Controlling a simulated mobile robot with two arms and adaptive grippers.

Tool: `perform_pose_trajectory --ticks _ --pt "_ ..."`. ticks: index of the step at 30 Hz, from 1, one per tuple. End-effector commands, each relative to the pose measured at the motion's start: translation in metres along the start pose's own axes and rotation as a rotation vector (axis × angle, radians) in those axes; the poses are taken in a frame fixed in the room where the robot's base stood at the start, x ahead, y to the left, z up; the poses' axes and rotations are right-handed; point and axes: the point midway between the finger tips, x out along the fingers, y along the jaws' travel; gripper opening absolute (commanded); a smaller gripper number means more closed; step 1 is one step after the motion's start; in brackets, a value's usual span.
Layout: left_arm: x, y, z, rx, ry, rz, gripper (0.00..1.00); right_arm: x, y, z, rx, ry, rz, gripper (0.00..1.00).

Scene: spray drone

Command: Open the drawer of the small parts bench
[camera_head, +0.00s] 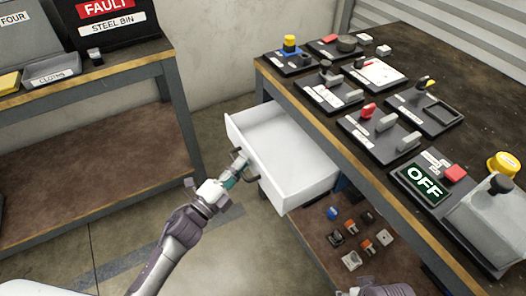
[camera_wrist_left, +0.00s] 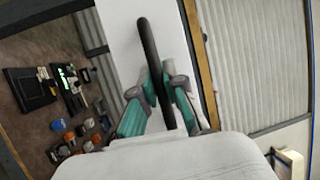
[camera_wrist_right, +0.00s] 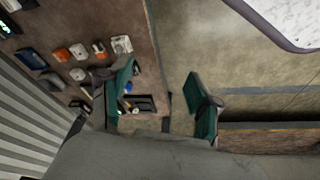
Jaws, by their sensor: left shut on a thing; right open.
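The white drawer (camera_head: 285,150) of the small parts bench (camera_head: 330,130) stands pulled out from under the bench top, and its inside looks empty. My left gripper (camera_head: 236,172) is at the dark handle (camera_head: 240,160) on the drawer's front. In the left wrist view the fingers of my left gripper (camera_wrist_left: 160,100) are closed around the dark handle bar (camera_wrist_left: 150,50), with the white drawer front (camera_wrist_left: 125,25) behind it. In the right wrist view my right gripper (camera_wrist_right: 160,100) is open and empty, above the floor beside the lower shelf.
Several switch and part panels (camera_head: 380,125) and an OFF sign (camera_head: 423,180) sit on the bench top. Small parts lie on the lower shelf (camera_head: 320,245). Floor between the benches is clear.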

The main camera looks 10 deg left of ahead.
Motion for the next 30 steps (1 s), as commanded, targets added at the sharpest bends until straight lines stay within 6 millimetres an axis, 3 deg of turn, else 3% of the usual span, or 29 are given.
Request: perform_pose_trajectory --ticks 3,9,23,24,27,30 --pt "-0.023 -0.004 0.009 0.001 -0.001 0.005 0.00 0.012 -0.001 0.003 -0.001 -0.009 -0.001 0.62" --pt "-0.043 -0.007 0.017 -0.001 0.000 0.002 0.00 0.024 -0.001 0.006 -0.002 -0.014 -0.002 0.62" --pt "-0.047 -0.008 0.019 0.000 -0.001 0.001 0.00 0.027 -0.002 0.007 -0.002 -0.014 -0.003 0.62" --pt "-0.047 -0.008 0.019 0.000 -0.001 0.001 0.17 0.027 -0.002 0.007 -0.002 -0.014 -0.002 0.62" --pt "-0.047 -0.008 0.019 0.000 -0.001 0.001 0.34 0.027 -0.002 0.007 -0.002 -0.014 -0.002 0.62" --pt "-0.047 -0.009 0.019 0.000 0.000 0.001 0.37 0.027 -0.002 0.007 -0.002 -0.014 -0.002 0.62"
